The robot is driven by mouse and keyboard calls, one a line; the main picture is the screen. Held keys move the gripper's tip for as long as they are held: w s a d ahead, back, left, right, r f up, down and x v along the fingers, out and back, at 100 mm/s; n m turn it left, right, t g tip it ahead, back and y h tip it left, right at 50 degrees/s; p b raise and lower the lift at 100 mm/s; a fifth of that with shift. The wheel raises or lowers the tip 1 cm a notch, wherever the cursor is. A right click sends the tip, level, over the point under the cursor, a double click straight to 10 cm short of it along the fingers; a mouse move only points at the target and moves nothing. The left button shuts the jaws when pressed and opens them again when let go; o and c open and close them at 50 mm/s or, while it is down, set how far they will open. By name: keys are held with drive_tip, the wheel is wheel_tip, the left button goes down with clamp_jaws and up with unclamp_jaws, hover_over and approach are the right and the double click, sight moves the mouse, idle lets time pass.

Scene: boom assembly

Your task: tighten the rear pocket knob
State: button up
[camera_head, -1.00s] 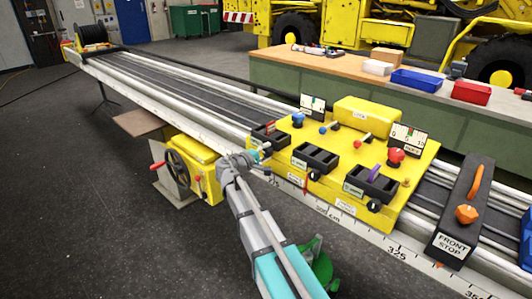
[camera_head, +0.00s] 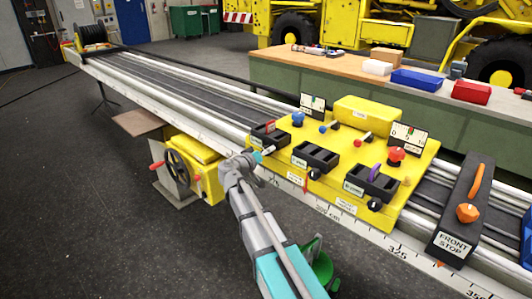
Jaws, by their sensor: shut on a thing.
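The yellow carriage (camera_head: 330,190) sits on the long rail and carries several black pockets. The rear pocket (camera_head: 270,133) is at the carriage's left end. My gripper (camera_head: 264,153) is at the front of this pocket, seen from behind and small. It is shut at the place where the rear pocket knob sits, and it hides the knob. The middle pocket (camera_head: 315,156) and the front pocket (camera_head: 370,184) each have a black knob on their near side, clear of my gripper. A purple piece stands in the front pocket.
The black front stop block (camera_head: 452,228) with an orange knob (camera_head: 467,213) stands on the rail to the right. Blue and red knobs and two gauges top the carriage. A yellow handwheel box (camera_head: 198,178) is left of my arm. Open floor lies in front.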

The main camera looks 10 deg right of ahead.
drive_tip(key=m, duration=0.5)
drive_tip(key=shift+s+m+b, duration=0.1)
drive_tip(key=shift+m+b, duration=0.3)
drive_tip(key=o, duration=1.1)
drive_tip(key=shift+o, duration=0.2)
drive_tip(key=v, duration=1.2)
drive_tip(key=shift+f+t, duration=0.3)
drive_tip(key=shift+d, duration=0.2)
